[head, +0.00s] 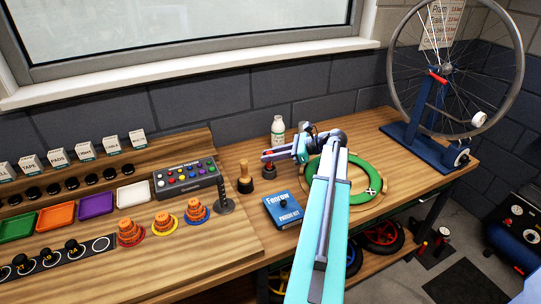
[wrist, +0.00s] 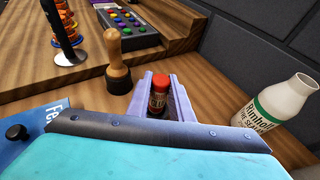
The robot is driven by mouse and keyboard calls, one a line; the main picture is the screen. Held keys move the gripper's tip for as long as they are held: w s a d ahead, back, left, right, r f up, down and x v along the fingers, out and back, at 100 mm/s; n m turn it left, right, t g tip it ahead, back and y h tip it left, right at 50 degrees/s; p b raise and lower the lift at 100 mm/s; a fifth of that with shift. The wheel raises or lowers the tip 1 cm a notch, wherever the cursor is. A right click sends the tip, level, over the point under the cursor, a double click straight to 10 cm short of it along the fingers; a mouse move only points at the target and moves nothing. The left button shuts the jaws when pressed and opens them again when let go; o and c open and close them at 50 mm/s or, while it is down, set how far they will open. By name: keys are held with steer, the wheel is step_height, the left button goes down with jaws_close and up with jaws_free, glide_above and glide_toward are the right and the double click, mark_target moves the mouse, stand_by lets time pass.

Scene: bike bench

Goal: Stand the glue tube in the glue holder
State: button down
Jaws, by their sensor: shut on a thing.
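My gripper (wrist: 158,92) is shut on a small red tube with a red cap, the glue tube (wrist: 158,97), which stands roughly upright between the two pale purple fingers. In the head view my gripper (head: 268,155) is over the bench, right of the wooden-handled tool. A dark round piece, which looks like the glue holder (head: 269,173), sits on the bench directly below the fingertips. In the wrist view the tube's lower end is dark and partly hidden by my gripper. I cannot tell whether the tube is inside the holder or just above it.
A wooden-handled tool (head: 245,180) stands close on the left. A white sealant bottle (head: 277,128) is behind my gripper. A blue patch kit box (head: 283,210) lies in front. A green ring (head: 360,190) lies right, partly behind my arm. A button box (head: 185,178) is further left.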

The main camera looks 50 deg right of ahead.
steer(key=shift+f, duration=1.1)
stand_by(0.6)
steer(key=c, duration=1.5)
jaws_free()
steer(key=shift+s+d, duration=0.1)
steer(key=shift+b+v, duration=1.4)
steer(key=shift+v, duration=5.35)
